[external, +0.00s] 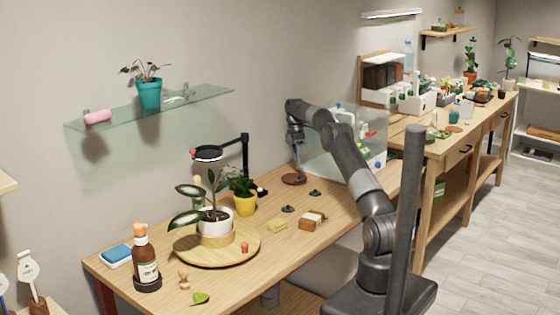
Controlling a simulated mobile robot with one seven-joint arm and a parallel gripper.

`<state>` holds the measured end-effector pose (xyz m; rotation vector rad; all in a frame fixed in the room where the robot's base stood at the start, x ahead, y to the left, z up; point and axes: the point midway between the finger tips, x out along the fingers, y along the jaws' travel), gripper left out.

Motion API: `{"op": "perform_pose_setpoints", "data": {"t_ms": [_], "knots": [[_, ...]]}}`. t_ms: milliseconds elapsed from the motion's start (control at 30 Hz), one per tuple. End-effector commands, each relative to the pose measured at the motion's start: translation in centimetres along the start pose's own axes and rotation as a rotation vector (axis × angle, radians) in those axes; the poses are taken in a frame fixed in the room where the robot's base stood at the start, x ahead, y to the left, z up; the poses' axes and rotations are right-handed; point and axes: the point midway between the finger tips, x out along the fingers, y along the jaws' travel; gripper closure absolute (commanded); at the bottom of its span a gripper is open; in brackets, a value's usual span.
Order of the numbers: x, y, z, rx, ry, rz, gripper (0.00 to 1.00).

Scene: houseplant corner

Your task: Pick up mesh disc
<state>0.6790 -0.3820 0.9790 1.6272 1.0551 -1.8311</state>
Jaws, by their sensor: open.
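My gripper (297,163) points down over the back of the wooden table, at the end of my bent dark arm. It is open, and its fingers are small and hard to make out here. A reddish-brown round dish or disc (293,179) lies on the table just below it, apart from the fingers as far as I can tell. Two small dark round pieces, one at the front (288,209) and one to the right (315,193), lie nearer the front. I cannot tell which of these is the mesh disc, as no mesh shows at this size.
A clear box (345,140) stands right of my gripper. A black lamp stand (246,155), a yellow pot (244,205) and a white-potted plant (216,221) on a round wooden tray (187,249) are left. A brown block (312,220) and a yellow sponge-like block (277,226) lie in front.

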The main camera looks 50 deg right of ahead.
Motion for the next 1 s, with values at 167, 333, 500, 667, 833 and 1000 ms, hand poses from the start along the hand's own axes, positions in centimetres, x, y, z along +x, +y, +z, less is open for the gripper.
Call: {"op": "perform_pose_setpoints", "data": {"t_ms": [167, 333, 500, 667, 833, 1000], "knots": [[1.0, 0.1, 0.1, -0.004, 0.000, -0.004, 0.49], [2.2, 0.1, 0.1, -0.003, 0.000, -0.003, 0.49], [4.1, 0.0, 0.1, -0.002, 0.000, -0.004, 0.49], [6.5, 0.0, 0.1, -0.001, 0.000, -0.003, 0.49], [7.6, 0.1, 0.1, -0.001, 0.001, -0.001, 0.49], [7.6, 0.1, 0.1, -0.001, 0.001, 0.000, 0.49]]}}
